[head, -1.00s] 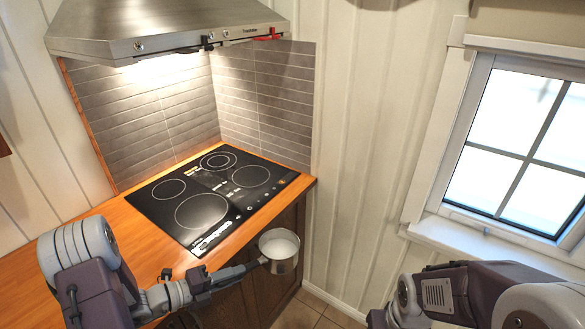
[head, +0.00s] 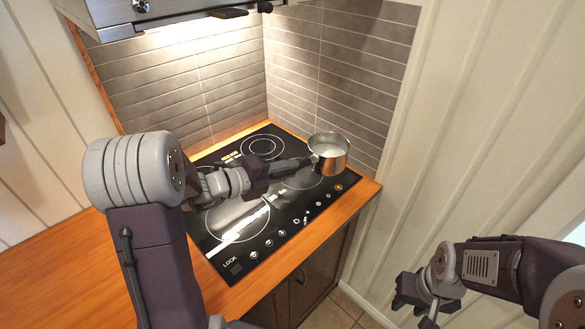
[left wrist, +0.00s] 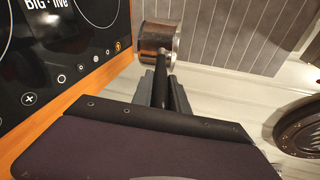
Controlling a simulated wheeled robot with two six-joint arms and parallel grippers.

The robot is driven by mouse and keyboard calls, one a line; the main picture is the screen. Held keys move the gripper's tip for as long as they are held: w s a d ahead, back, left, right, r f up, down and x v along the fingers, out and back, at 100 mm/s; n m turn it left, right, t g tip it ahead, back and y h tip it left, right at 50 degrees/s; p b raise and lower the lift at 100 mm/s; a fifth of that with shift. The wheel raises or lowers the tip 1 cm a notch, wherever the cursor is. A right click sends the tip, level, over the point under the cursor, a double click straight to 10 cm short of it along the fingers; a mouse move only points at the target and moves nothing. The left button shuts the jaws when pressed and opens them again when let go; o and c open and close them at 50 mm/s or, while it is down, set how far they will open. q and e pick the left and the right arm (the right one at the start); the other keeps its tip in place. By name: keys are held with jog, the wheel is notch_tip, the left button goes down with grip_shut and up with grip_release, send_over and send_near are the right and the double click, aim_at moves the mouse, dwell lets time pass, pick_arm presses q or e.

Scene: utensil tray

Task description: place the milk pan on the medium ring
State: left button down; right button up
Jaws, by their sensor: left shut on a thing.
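The milk pan (head: 328,158) is a small steel pot with a pale inside, upright. My left gripper (head: 302,163) is shut on its handle; the wrist view also shows the pan (left wrist: 157,40) beyond the fingers (left wrist: 161,90). In the head view the pan overlaps the cooktop's far right edge and the tiles; its height is unclear. A mid-sized ring (head: 304,180), probably the medium one, lies at the cooktop's right, partly hidden by my gripper and pan. My right gripper (head: 428,310) is low at the right, away from the counter; its jaw opening is unclear.
The black cooktop (head: 268,238) also has a double ring (head: 262,146) at the back and a large ring (head: 237,216) in front, partly covered by my arm. Tiled walls (head: 340,62) stand close behind. A hood (head: 165,14) hangs above. Wooden counter (head: 60,260) is clear at left.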

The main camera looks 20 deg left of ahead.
pick_arm(q)
jog(key=w+a+f, duration=0.5)
jog(key=a+f, duration=0.2)
jog(key=a, duration=0.2)
jog(key=shift+w+a, duration=0.4)
notch_tip(320, 180, down, 4)
jog(key=shift+w+f, duration=0.1)
jog(key=shift+w, duration=0.05)
jog(key=c, duration=1.3)
grip_release()
